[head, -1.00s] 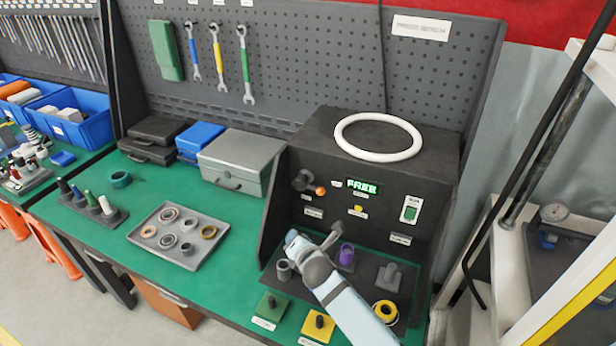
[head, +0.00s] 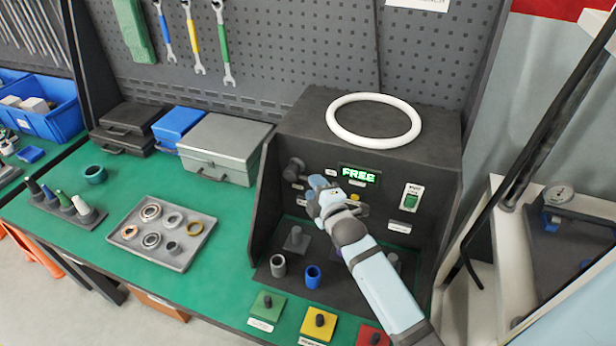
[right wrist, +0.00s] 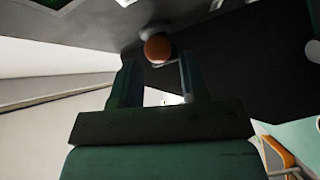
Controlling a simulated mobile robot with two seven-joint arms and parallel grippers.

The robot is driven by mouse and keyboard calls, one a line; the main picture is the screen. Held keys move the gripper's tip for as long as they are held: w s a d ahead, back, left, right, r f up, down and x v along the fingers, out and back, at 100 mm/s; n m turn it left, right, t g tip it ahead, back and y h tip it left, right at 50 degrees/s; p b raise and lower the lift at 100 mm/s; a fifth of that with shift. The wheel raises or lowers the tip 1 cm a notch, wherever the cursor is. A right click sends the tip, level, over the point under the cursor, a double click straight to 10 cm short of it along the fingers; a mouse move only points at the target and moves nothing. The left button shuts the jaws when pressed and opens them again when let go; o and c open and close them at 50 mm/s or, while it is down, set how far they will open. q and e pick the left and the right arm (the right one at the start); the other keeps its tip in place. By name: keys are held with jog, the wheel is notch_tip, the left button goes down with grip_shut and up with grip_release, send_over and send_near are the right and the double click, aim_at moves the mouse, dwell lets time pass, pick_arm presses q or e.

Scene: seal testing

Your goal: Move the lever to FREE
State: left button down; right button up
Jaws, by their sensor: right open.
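The lever's dark pivot (head: 294,169) is on the front panel of the black test box (head: 415,160), left of the lit green display (head: 360,174), which reads FREE. My right gripper (head: 316,184) is in front of the panel at the lever and hides its orange knob in the head view. In the right wrist view the orange knob (right wrist: 157,48) shows just past the tips of my open right gripper (right wrist: 158,68), roughly centred between the fingers. I cannot tell whether they touch it. My left gripper is not in view.
A white ring (head: 374,120) lies on top of the box. A green switch (head: 411,199) is right of the display. Grey (head: 278,266) and blue (head: 312,277) cylinders stand on the box's lower shelf. Green (head: 266,305) and yellow (head: 318,324) button blocks stand in front.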

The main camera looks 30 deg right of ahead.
jog(key=shift+w+d+f, duration=0.1)
jog(key=shift+w, duration=0.95)
jog(key=shift+w+f, duration=0.1)
jog(key=shift+w, duration=0.95)
jog(key=shift+c, duration=0.4)
grip_shut()
